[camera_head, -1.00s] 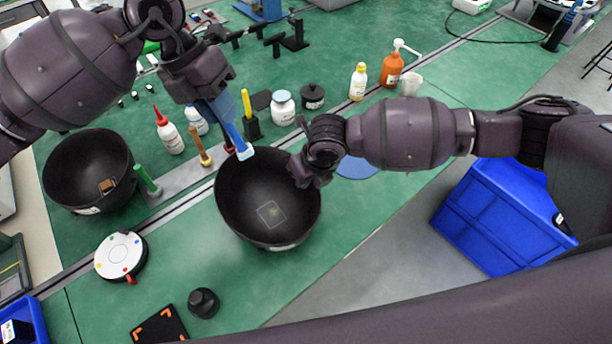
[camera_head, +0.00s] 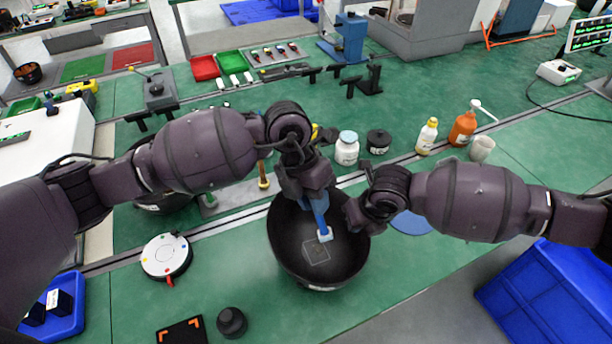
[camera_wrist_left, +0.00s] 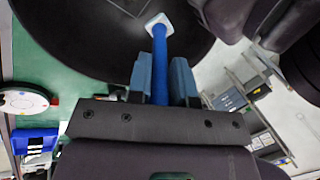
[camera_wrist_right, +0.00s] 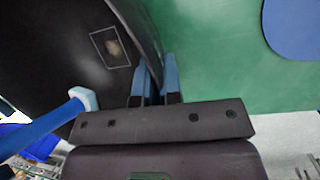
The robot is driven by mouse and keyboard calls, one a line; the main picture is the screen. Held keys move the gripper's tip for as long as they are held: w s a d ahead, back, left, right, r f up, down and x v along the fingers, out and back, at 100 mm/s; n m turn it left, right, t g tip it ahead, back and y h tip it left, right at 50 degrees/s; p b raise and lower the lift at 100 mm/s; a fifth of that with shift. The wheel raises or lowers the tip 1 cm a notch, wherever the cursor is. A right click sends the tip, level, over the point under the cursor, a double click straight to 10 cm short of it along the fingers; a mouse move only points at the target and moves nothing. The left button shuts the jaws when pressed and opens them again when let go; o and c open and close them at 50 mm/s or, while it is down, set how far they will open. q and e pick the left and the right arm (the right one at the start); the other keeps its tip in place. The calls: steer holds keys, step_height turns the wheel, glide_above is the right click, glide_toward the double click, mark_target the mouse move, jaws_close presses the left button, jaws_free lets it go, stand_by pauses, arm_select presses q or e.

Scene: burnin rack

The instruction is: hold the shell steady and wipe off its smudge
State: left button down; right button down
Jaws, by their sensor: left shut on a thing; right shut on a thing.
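The shell is a large black bowl (camera_head: 300,262) on the green bench. Inside it is a pale square outline around a brownish smudge (camera_head: 317,251), which shows clearly in the right wrist view (camera_wrist_right: 115,47). My left gripper (camera_head: 312,196) is shut on a blue-handled wiper (camera_wrist_left: 160,68). The wiper's white head (camera_head: 325,234) is inside the bowl, just above the smudge in the head view; I cannot tell if it touches the wall. My right gripper (camera_wrist_right: 158,80) is shut on the bowl's rim at its right side, one finger on each side of the wall.
A white turntable-like disc (camera_head: 166,257) and a black knob (camera_head: 231,322) stand left of the bowl. A white jar (camera_head: 347,148), a yellow-capped bottle (camera_head: 427,136) and an orange pump bottle (camera_head: 463,128) stand behind. A blue crate (camera_head: 550,290) is at the right.

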arm_select(q)
steer(key=shift+w+a+f, duration=0.8)
steer(key=shift+w+f, duration=0.85)
steer(key=shift+f, duration=2.15)
steer(key=shift+s+d+r, duration=0.3)
steer(key=shift+s+r, duration=0.3)
steer(key=shift+r, duration=0.6)
steer(key=shift+s+d+r, duration=0.3)
steer(key=shift+s+r, duration=0.25)
steer(key=shift+r, duration=0.7)
steer(key=shift+s+d+r, duration=0.3)
steer(key=shift+s+r, duration=0.3)
steer(key=shift+r, duration=0.6)
steer(key=shift+f, duration=0.15)
